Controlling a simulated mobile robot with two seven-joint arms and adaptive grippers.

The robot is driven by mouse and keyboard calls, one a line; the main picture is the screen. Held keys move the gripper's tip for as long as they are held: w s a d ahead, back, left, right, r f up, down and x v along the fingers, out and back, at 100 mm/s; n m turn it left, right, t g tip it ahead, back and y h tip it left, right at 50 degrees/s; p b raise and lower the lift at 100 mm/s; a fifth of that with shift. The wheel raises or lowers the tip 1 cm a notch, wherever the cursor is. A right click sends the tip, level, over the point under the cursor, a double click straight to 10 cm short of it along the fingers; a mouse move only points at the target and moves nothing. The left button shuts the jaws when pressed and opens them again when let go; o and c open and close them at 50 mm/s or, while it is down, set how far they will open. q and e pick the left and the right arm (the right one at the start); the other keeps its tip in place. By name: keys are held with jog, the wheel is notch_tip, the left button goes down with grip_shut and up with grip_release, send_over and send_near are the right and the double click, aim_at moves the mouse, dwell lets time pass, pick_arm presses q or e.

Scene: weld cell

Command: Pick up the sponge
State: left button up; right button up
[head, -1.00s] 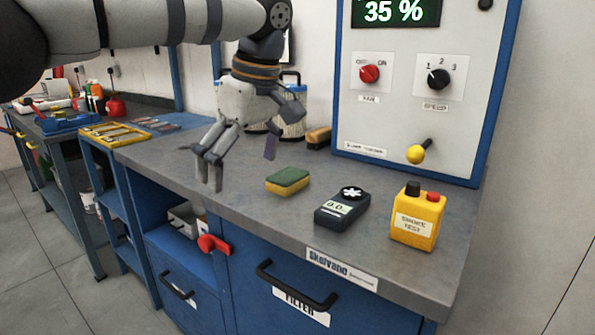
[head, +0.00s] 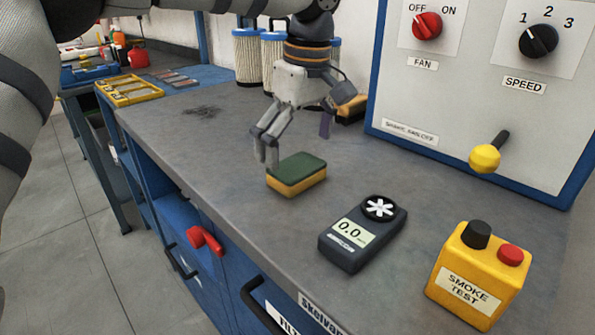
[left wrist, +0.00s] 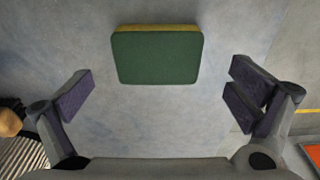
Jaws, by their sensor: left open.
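The sponge (head: 297,174), green on top and yellow below, lies flat on the grey bench top (head: 225,140). My left gripper (head: 296,146) is open, pointing down just behind and above the sponge in the head view. In the left wrist view the sponge (left wrist: 157,56) sits at the upper middle, ahead of the two spread fingers of the left gripper (left wrist: 163,96) and not between their pads. Nothing is in the gripper. My right gripper is not in view.
A black meter (head: 362,234) and a yellow smoke test box (head: 478,275) stand right of the sponge. A brush (head: 350,107) and filter cylinders (head: 273,57) stand behind the gripper. A control panel (head: 470,90) rises at the right.

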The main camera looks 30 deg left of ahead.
aim_at(297, 165)
pick_arm(q)
notch_tip(297, 165, down, 3)
jog(key=shift+w+a+f, duration=0.15)
jog(key=shift+f, duration=0.05)
jog(key=c, duration=0.7)
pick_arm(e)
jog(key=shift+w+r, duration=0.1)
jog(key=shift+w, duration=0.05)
pick_arm(q)
jog(key=shift+c, duration=0.2)
jog(key=shift+r, duration=0.15)
jog(key=shift+w+r, duration=0.1)
jog(key=shift+r, duration=0.25)
jog(key=s+r, duration=0.1)
jog(key=r, duration=0.1)
jog(key=s+d+r, duration=0.1)
jog(key=r, duration=0.2)
jog(key=s+d+r+p, duration=0.1)
jog(key=s+r, duration=0.1)
jog(key=shift+r, duration=0.4)
jog(key=s+d+r, duration=0.4)
jog(key=s, duration=0.4)
jog(key=shift+s+r+p, duration=0.15)
jog(key=shift+s+p, duration=0.25)
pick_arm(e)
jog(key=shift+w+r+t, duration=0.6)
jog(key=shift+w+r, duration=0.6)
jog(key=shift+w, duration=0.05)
